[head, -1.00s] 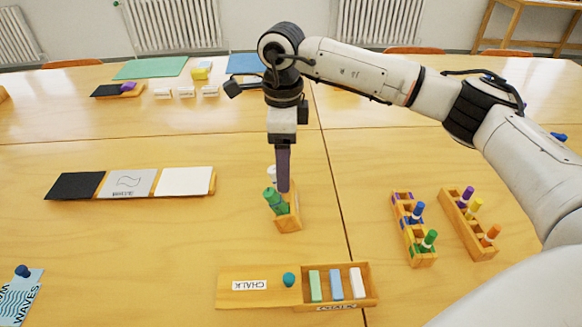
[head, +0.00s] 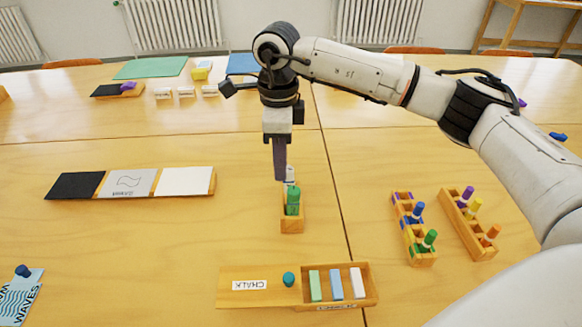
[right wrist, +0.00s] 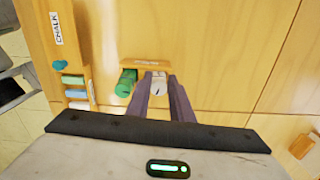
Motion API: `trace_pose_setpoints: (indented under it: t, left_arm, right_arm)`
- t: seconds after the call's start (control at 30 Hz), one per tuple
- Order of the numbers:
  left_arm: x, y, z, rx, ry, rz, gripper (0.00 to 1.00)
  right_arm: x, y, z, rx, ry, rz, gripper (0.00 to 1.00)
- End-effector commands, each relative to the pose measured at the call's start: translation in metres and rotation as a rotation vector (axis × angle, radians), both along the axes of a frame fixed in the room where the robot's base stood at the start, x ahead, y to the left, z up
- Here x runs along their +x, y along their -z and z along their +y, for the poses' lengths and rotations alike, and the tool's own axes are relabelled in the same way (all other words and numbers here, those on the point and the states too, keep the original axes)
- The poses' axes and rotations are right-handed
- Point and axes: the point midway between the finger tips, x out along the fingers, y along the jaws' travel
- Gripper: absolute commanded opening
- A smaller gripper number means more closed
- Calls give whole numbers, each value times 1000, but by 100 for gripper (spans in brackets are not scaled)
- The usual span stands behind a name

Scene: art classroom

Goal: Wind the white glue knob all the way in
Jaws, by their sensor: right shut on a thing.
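A wooden holder (head: 292,226) stands on the table below my right gripper, with a green glue stick (head: 293,203) at its near end. The white glue stick (head: 290,175) stands behind the green one, partly hidden by my finger. In the right wrist view its white knob (right wrist: 158,84) sits between the fingertips, with the green one (right wrist: 126,83) beside them on the left. My right gripper (head: 281,177) points down and is shut on the white knob. How far the knob is wound in cannot be made out. My left gripper is not in view.
A chalk box (head: 367,301) with its lid lies in front. Racks with coloured markers (head: 414,230) stand at right. A row of black, grey and white cards (head: 130,182) lies at left. The table around the holder is clear.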

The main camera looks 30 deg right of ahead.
Motion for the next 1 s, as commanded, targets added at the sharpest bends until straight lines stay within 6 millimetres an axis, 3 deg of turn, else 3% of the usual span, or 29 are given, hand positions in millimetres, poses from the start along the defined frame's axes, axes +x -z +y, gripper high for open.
trace_pose_setpoints:
  t: [0.47, 1.0]
  left_arm:
    - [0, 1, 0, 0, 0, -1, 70]
    - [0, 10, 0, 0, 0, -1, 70]
  right_arm:
    - [0, 1, 0, -1, -36, 0, 11]
    - [0, 1, -1, -2, -863, -1, 11]
